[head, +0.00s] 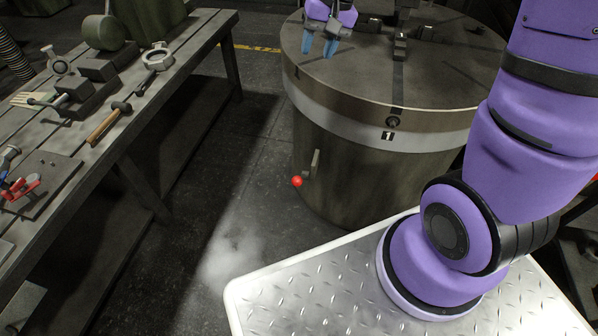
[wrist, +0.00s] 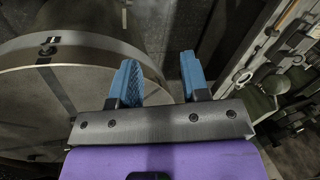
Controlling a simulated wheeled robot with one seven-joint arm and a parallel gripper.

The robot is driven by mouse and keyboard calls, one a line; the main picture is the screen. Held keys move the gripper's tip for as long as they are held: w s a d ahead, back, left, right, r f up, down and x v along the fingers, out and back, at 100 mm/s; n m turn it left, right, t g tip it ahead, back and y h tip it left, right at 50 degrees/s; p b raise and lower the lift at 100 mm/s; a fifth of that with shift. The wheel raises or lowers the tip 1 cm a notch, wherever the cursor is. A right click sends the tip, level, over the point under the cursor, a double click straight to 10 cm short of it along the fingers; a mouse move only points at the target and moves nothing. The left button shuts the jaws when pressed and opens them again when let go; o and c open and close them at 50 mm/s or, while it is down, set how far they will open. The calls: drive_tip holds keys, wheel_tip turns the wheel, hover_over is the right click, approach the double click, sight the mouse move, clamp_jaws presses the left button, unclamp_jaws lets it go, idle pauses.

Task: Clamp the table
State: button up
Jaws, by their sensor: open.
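The round grey table (head: 440,80) is a wide drum with a pale band around its rim and a plate marked "1" (head: 388,136). A short lever (head: 314,162) with a red ball knob (head: 297,181) stands out from the left of its lower side wall. My gripper (head: 318,46) has blue fingers, open and empty, at the table's far left edge in the head view, well above the lever. In the wrist view my gripper (wrist: 158,78) has a wide gap between its fingers, and the table (wrist: 50,100) lies to the left. The lever is not seen there.
A workbench (head: 190,45) on the left holds a hammer (head: 108,124), red-handled pliers (head: 20,188) and metal parts. Dark floor (head: 235,165) lies free between bench and table. Several fixtures, including a small block (head: 400,45), stand on the tabletop.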

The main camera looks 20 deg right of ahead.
drive_tip(key=w+f+m+g, duration=0.1)
drive_tip(key=w+f, duration=0.2)
drive_tip(key=f, duration=0.6)
drive_tip(key=w+f+m+g, duration=0.1)
drive_tip(key=w+f, duration=0.3)
drive_tip(key=f, duration=0.5)
drive_tip(key=m+g+y, duration=0.1)
drive_tip(key=m, duration=0.2)
approach(299, 179)
drive_tip(key=w+d+f, duration=0.1)
drive_tip(key=w+f, duration=0.2)
drive_tip(key=f, duration=0.2)
drive_tip(key=x, duration=1)
drive_tip(key=shift+d+r, duration=0.1)
clamp_jaws()
